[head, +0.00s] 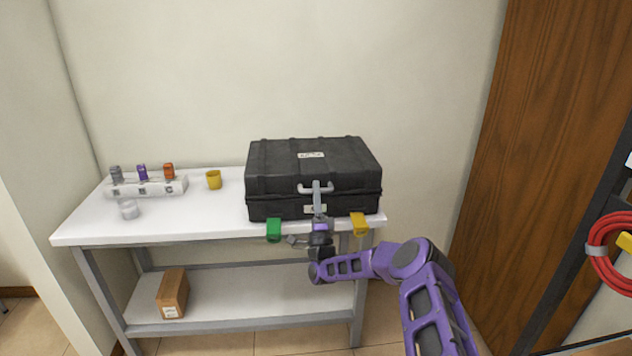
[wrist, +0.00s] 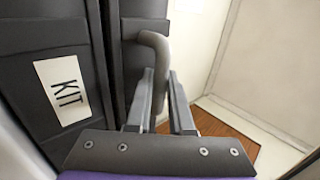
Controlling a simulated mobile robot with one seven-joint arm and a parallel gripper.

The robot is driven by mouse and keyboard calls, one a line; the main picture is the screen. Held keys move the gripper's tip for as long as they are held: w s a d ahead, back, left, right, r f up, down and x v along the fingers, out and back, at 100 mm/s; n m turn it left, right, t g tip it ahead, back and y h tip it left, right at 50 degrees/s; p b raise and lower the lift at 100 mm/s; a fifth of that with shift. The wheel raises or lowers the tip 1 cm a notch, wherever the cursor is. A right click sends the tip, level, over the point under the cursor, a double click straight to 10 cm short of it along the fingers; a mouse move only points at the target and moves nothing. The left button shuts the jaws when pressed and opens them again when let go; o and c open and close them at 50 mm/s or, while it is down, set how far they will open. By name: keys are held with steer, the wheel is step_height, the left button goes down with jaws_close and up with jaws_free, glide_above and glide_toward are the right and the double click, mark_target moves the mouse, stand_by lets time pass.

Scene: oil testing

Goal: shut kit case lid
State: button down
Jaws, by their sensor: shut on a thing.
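The black kit case (head: 275,207) stands on the right end of the white table. Its lid (head: 340,158) is down over the base, and a seam runs around the sides; I cannot tell whether it is fully shut. A grey handle (head: 328,189) is on the front. My gripper (head: 317,187) reaches up to the case front and is shut on the handle. In the wrist view my gripper (wrist: 163,85) has a finger on each side of the handle (wrist: 155,42). A white KIT label (wrist: 62,90) is on the case there. Part of the handle is hidden by the fingers.
Green (head: 274,230) and yellow (head: 359,224) brackets hang at the front edge of the table (head: 210,223). A rack (head: 150,187) with bottles, a yellow cup (head: 214,180) and a clear jar (head: 129,209) stand left. A brown box (head: 172,293) is on the lower shelf.

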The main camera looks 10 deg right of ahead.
steer(key=shift+d+f, duration=0.1)
steer(key=shift+f, duration=0.3)
steer(key=c, duration=1.1)
jaws_free()
steer(key=shift+w, duration=0.1)
steer(key=v, duration=1.7)
steer(key=shift+f, duration=0.25)
